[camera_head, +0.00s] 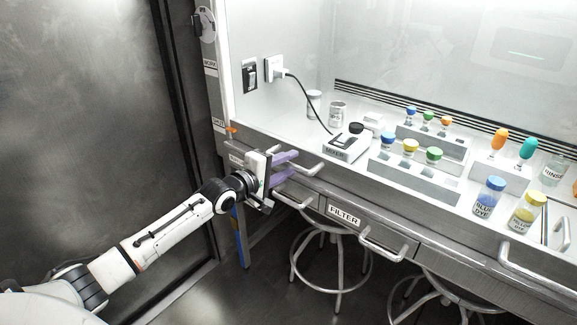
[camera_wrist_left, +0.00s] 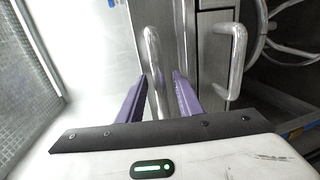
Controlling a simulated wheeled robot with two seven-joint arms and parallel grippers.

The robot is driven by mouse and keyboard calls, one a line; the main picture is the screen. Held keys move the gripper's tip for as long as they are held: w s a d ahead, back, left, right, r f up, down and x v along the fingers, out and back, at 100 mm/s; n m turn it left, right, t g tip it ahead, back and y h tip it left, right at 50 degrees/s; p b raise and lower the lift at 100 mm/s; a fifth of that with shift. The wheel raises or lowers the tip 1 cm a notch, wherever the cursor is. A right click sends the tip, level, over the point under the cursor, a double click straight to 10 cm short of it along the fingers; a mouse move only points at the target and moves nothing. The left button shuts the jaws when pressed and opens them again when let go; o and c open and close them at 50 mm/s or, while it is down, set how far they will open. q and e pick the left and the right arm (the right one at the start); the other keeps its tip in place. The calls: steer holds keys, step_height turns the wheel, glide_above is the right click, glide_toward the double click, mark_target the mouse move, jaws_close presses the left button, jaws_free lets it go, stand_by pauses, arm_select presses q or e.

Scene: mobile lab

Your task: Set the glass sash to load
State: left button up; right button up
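The glass sash is clear and hard to make out in front of the white hood. A steel bar handle (camera_head: 311,168) shows at the hood's front edge, and it also shows in the left wrist view (camera_wrist_left: 153,50). An orange pointer (camera_head: 231,130) sits at the left end of that edge, beside the "SHUT" label (camera_head: 218,125). My left gripper (camera_head: 290,166) has its purple fingers apart, one on each side of the bar. In the left wrist view the bar lies between the open fingers (camera_wrist_left: 160,82); no firm grip shows. My right gripper is out of view.
A drawer handle (camera_head: 296,198) lies just below my left gripper. The "FILTER" drawer (camera_head: 344,216) is to its right. Stools (camera_head: 335,262) stand under the bench. Inside the hood are a mixer (camera_head: 347,145), vial racks (camera_head: 415,178) and dye bottles (camera_head: 488,198).

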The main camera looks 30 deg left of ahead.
arm_select(q)
steer(key=shift+w, duration=0.25)
jaws_close()
